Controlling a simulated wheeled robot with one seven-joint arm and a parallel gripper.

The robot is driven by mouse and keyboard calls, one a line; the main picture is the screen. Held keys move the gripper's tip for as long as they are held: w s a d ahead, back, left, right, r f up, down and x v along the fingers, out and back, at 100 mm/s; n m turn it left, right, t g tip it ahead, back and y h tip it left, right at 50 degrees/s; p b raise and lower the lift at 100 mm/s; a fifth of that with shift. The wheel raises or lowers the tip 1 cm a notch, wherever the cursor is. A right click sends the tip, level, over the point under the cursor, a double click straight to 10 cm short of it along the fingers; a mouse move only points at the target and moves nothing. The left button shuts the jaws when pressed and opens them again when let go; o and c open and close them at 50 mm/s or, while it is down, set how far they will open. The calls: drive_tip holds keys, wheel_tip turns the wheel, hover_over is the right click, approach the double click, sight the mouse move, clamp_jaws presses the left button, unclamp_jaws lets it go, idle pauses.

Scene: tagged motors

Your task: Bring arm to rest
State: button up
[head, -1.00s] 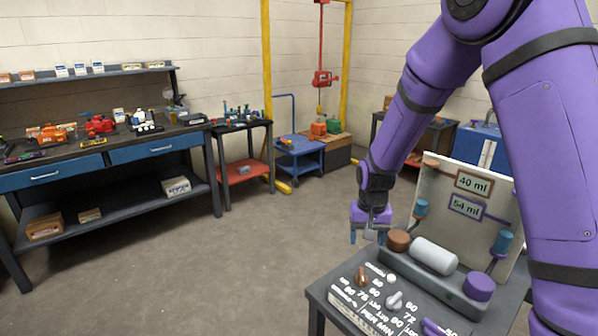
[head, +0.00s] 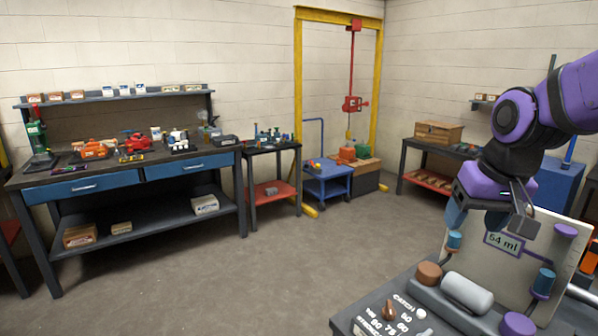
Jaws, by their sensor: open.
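My gripper (head: 487,222) is at the right of the head view, at the end of my purple arm. It is raised in front of the upright panel, with its jaws apart and nothing seen between them. The arm is bent, with the elbow high at the right edge. Part of the panel is hidden behind the gripper.
Below the gripper stands a grey bench (head: 400,290) with a panel (head: 468,238) marked "54 ml", a grey cylinder (head: 467,292) and a brown knob (head: 428,273). A workbench (head: 110,190) with motors is at the left. The middle floor (head: 290,265) is clear.

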drive_tip(key=s+d+r+t, duration=0.1)
drive_tip(key=s+r, duration=0.3)
drive_tip(key=s, duration=0.9)
drive_tip(key=shift+s+d+r+n+t+h, duration=0.2)
drive_tip(key=shift+s+d+n+t+h, duration=0.1)
drive_tip(key=shift+d+n+t, duration=0.1)
drive_tip(key=shift+c, duration=0.2)
idle(0.8)
